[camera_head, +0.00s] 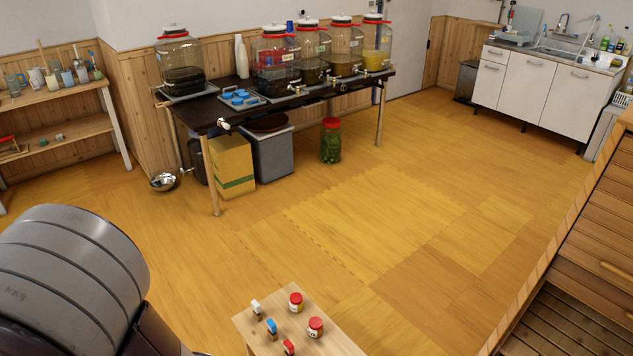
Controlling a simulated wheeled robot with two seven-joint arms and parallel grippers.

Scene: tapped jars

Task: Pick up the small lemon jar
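Two small jars with red lids stand on a low wooden table (328,342) at the bottom of the head view. One jar (296,302) is farther back, and the other jar (315,328) is nearer and to the right. Both have pale, yellowish sides or labels; I cannot read which is lemon. A large tapped jar with yellow contents (376,50) stands at the right end of the dark table. Neither of my grippers shows; part of my own grey and black body fills the lower left.
Several small pieces with white (256,306), blue (271,326) and red (288,346) tops stand left of the small jars. The dark table (215,118) holds several large tapped jars. Wooden drawers (600,215) stand at the right. The floor between is clear.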

